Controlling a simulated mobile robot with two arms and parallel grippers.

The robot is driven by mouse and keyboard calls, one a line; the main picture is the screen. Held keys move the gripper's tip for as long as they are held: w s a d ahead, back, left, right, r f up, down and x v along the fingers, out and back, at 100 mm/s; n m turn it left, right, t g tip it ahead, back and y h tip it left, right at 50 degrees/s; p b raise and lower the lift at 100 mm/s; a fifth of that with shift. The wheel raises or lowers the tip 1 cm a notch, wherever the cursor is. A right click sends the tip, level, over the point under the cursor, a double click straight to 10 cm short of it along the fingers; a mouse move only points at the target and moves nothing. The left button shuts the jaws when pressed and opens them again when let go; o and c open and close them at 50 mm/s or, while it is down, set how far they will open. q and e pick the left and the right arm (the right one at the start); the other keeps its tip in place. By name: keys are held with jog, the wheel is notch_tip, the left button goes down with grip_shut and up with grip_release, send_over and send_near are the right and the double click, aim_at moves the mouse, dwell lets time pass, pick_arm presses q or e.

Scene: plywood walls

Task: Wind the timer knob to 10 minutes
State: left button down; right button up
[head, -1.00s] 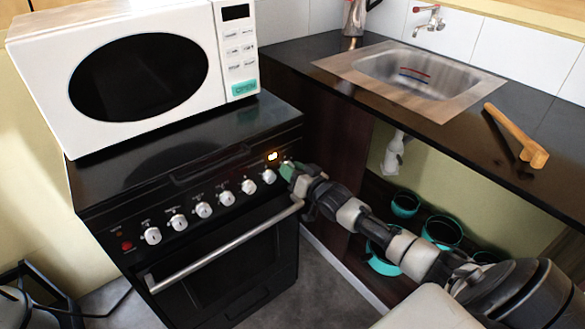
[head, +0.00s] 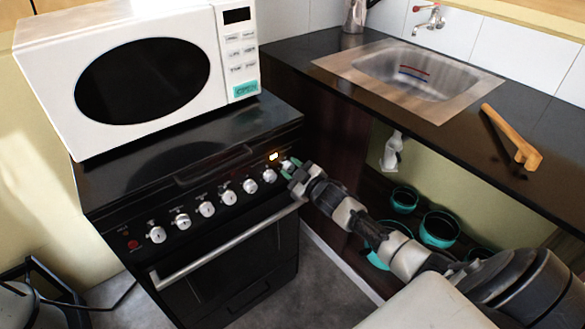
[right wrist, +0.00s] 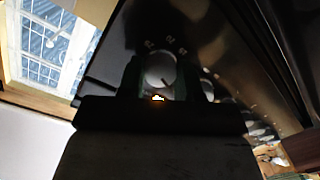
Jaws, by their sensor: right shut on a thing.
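The timer knob (right wrist: 161,70) is a round pale knob with number marks around it, at the right end of the black oven's (head: 215,270) control panel. My right gripper (head: 290,167) reaches it from the right in the head view. In the right wrist view its two dark green fingers stand on either side of the knob, shut on it. The fingers largely hide the knob in the head view. The wrist view is dark, and the knob's exact setting cannot be read. My left gripper is not seen.
A row of several white knobs (head: 206,209) runs left of the timer, above the oven handle (head: 230,240). A small orange light (head: 273,156) glows beside the timer. A white microwave (head: 150,80) stands on top. The dark counter (head: 450,130) with a sink is at right.

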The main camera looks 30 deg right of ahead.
jog(key=n, duration=0.5)
jog(key=shift+f+n+h, duration=0.1)
jog(key=shift+n+h, duration=0.2)
jog(key=shift+n, duration=0.1)
dwell(0.4)
jog(key=o, duration=0.9)
jog(key=s, duration=1)
jog(key=shift+s+d+r, duration=0.3)
jog(key=shift+s, duration=0.1)
